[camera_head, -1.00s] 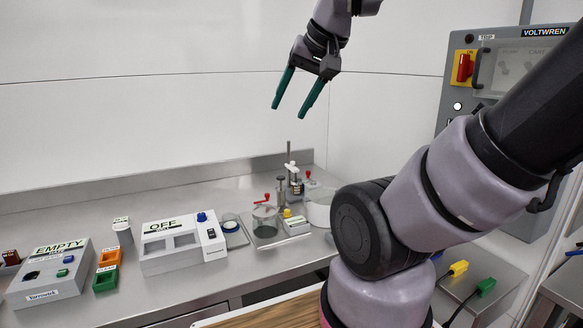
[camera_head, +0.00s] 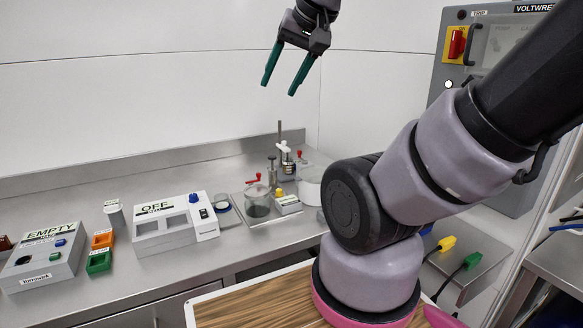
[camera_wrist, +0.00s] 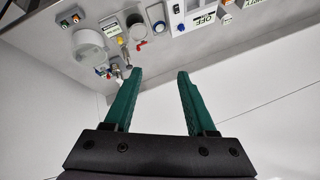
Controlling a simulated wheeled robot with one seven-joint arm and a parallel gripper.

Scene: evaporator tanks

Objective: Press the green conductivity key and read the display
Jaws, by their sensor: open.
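My gripper (camera_head: 280,88) is open and empty, fingers pointing down, high in front of the back wall and well above the bench. Its green fingers also show apart in the wrist view (camera_wrist: 159,74). A white box labelled EMPTY (camera_head: 48,270) sits on the bench at the far left, with a blue key (camera_head: 60,243) and a small green key (camera_head: 55,256) on top. A white box labelled OFF (camera_head: 165,240) stands right of it, with two grey windows and a blue knob (camera_head: 204,213). I cannot tell which window is the display; no reading is legible. Nothing touches the green key.
Orange (camera_head: 102,241) and green (camera_head: 98,262) trays lie between the boxes. A glass jar (camera_head: 258,205) with a red handle and a white pot (camera_head: 310,186) stand further right. A grey control cabinet (camera_head: 490,100) is at the right.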

